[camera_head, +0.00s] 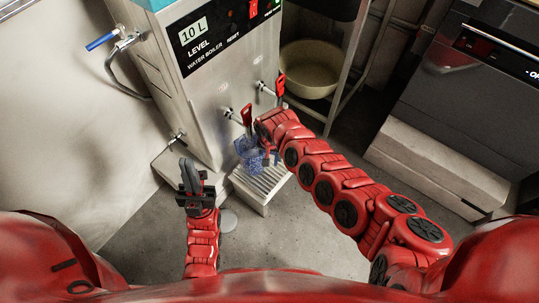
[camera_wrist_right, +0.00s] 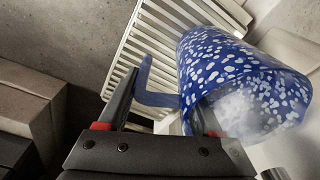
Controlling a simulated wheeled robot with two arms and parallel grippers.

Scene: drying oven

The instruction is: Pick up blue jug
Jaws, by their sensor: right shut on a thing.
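The blue jug (camera_head: 250,154) with white speckles is at the water boiler, below the red-handled taps, over the back of the slatted drip tray (camera_head: 262,183). In the right wrist view the jug (camera_wrist_right: 225,75) lies tilted in the picture, its pale inside showing and its blue handle (camera_wrist_right: 158,98) towards my fingers. My right gripper (camera_wrist_right: 160,105) is shut on the jug's handle; it also shows beside the jug in the head view (camera_head: 270,156). I cannot tell whether the jug touches the tray. My left gripper (camera_head: 189,172) is left of the tray, apart from the jug, and holds nothing visible.
The water boiler (camera_head: 205,100) stands close behind the jug, with two red-handled taps (camera_head: 280,88) above it. A beige bowl (camera_head: 308,68) sits on a rack at the back. A dark appliance (camera_head: 450,95) stands at the right. Floor (camera_head: 290,235) is clear in front.

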